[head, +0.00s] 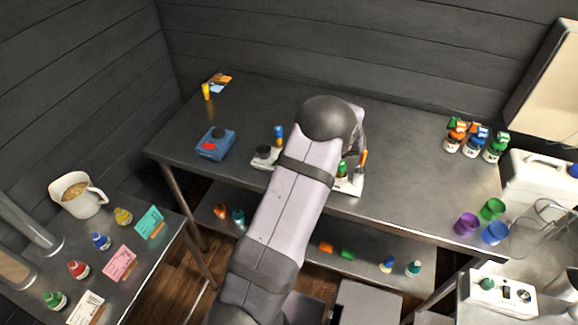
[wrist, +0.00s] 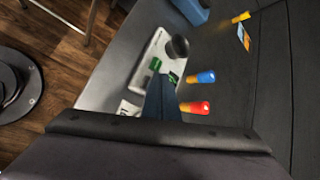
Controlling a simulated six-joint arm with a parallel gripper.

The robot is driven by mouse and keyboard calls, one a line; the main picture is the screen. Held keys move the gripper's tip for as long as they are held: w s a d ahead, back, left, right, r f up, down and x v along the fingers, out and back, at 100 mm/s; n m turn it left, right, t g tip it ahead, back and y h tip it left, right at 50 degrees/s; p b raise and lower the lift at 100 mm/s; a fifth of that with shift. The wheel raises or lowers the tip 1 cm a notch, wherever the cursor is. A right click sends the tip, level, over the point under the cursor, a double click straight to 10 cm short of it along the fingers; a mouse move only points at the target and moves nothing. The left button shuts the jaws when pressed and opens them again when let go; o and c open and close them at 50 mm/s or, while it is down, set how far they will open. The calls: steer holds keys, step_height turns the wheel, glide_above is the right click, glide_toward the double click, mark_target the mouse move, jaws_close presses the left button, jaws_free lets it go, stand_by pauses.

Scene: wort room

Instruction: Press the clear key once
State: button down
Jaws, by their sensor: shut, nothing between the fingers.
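In the wrist view my gripper (wrist: 160,80) is shut and empty, its dark blue fingers pointing at a white device (wrist: 143,72). No lettering is readable, so I cannot tell which part is the clear key. I cannot tell whether the fingertips touch the device. In the head view a white device with a black round top (head: 265,153) shows left of my arm, which hides the fingertips.
A blue-capped vial (wrist: 200,77) and a red-capped vial (wrist: 195,107) stand close to my fingers. A blue device with a red panel (head: 215,143) is at the left of the table. Several bottles (head: 476,140) and cups (head: 467,223) stand at the right. The table between is mostly clear.

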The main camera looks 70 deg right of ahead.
steer(key=shift+f, duration=0.1)
steer(key=shift+f+b, duration=0.3)
steer(key=shift+b, duration=0.2)
steer(key=shift+f+b, duration=0.45)
steer(key=shift+b, duration=0.05)
stand_by(0.7)
stand_by(0.4)
steer(key=shift+r+p, duration=0.5)
steer(key=shift+r, duration=0.35)
step_height(320, 180, up, 5)
steer(key=p, duration=0.3)
stand_by(0.9)
